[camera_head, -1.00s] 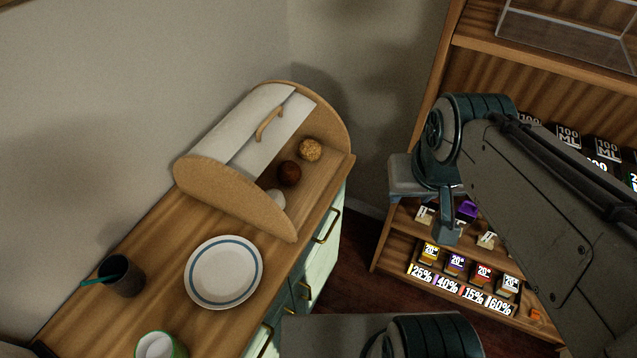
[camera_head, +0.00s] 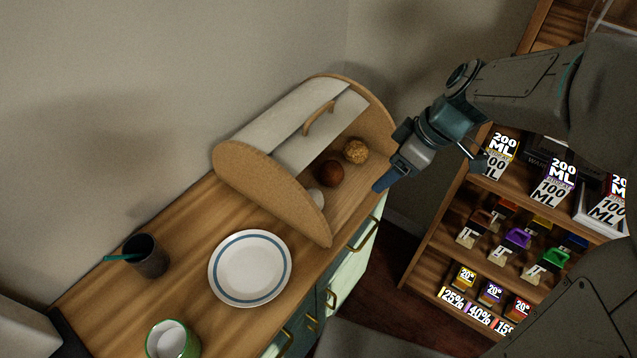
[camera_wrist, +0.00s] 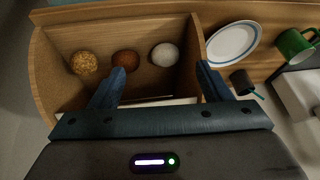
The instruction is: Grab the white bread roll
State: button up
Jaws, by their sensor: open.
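The white bread roll (camera_wrist: 164,55) lies inside the wooden bread box (camera_wrist: 185,25), at the end nearest the plate. In the head view the roll (camera_head: 316,197) is partly hidden by the box's side panel. A dark brown roll (camera_wrist: 125,60) and a golden seeded roll (camera_wrist: 84,63) lie beside it in a row. My gripper (camera_wrist: 160,85) is open and empty, facing into the box opening, with its fingers either side of the white and brown rolls in the wrist view. In the head view my gripper (camera_head: 382,185) is at the right of the open box front.
A white plate with a blue ring (camera_head: 250,268) sits on the counter beside the box. A dark cup (camera_head: 148,257) and a green mug (camera_head: 172,340) stand farther along. A shelf unit with labelled goods (camera_head: 510,225) stands to the right.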

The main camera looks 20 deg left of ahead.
aim_at(314, 196)
jog(key=a+f+n, duration=0.2)
jog(key=a+f, duration=0.2)
jog(key=a+f+n+g, duration=0.1)
jog(key=a+f+n, duration=0.1)
jog(key=a+f, duration=0.2)
jog(key=w+a+f+n+y, duration=0.1)
jog(key=a+f+n, duration=0.1)
jog(key=a+f, duration=0.2)
jog(key=shift+a+f+g, duration=0.3)
jog(key=shift+a+f, duration=0.1)
jog(key=shift+f, duration=0.05)
jog(key=shift+s+a+f+p, duration=0.1)
jog(key=shift+a+f+p, duration=0.2)
jog(key=shift+a+p, duration=0.15)
jog(key=shift+p+x, duration=0.65)
jog(key=shift+x, duration=1.45)
jog(key=shift+a+r, duration=0.1)
jog(key=shift+a, duration=0.05)
jog(key=c, duration=0.6)
